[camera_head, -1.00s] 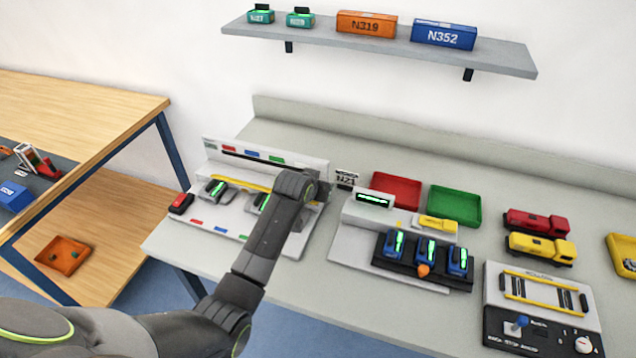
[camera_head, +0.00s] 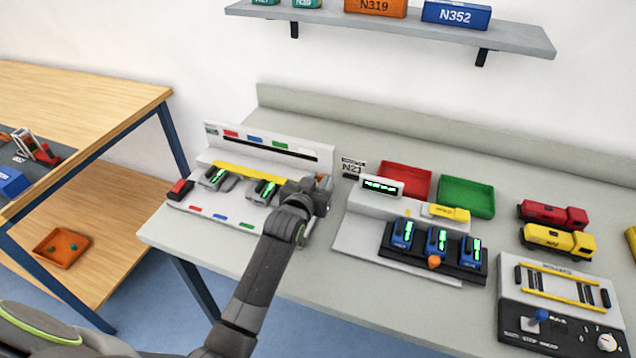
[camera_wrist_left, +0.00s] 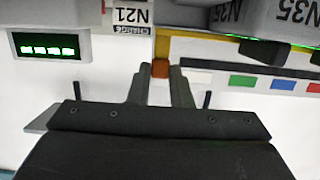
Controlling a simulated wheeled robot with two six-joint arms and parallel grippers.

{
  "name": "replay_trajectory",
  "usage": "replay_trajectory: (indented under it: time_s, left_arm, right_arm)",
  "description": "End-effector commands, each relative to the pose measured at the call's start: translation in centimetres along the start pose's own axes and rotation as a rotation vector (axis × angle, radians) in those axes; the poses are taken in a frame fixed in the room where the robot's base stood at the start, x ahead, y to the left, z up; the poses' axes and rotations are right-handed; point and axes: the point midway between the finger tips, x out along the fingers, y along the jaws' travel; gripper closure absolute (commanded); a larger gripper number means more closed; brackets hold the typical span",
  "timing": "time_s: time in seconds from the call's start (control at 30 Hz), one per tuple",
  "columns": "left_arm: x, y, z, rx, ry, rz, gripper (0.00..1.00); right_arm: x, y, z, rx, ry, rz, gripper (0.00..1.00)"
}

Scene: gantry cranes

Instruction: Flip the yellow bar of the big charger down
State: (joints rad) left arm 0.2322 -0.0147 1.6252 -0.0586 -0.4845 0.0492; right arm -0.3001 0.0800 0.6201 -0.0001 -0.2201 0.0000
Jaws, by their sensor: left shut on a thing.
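The big charger (camera_head: 195,208) is white, with colour labels on its back panel, and stands at the table's left. Its yellow bar (camera_head: 240,172) runs along behind dark devices with green lights, up near the back panel. My left gripper (camera_head: 318,186) is at the bar's right end. In the left wrist view its two fingers (camera_wrist_left: 160,76) are shut on a small orange-red tab (camera_wrist_left: 160,68) at the end of the yellow bar (camera_wrist_left: 162,48). My wrist hides the charger's right part in the head view. My right gripper is not in view.
A smaller charger (camera_head: 350,232) with several blue devices stands just right of my left gripper. A red block (camera_head: 180,189) sits at the big charger's left end. Red (camera_head: 405,180) and green (camera_head: 466,196) trays lie further back. A shelf (camera_head: 400,33) hangs above.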

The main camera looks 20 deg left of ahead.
Motion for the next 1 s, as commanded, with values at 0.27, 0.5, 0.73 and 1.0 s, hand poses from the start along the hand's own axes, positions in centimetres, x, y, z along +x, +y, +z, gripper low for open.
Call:
replay_trajectory:
  time_s: [0.27, 0.5, 0.73, 1.0]
  left_arm:
    - [0.0, 0.0, -0.1, 0.0, 0.005, 0.0, 1.0]
    - [0.0, 0.0, -0.1, 0.0, 0.004, 0.0, 0.61]
    - [0.0, 0.0, 0.0, 0.0, 0.002, 0.0, 0.6]
    - [-1.4, 0.0, 0.1, -0.002, 0.001, 0.0, 0.6]
  right_arm:
    - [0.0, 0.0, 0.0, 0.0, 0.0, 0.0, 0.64]
    - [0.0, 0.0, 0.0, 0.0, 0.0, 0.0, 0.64]
    - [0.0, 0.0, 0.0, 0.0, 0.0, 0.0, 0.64]
    - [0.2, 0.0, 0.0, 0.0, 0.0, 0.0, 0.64]
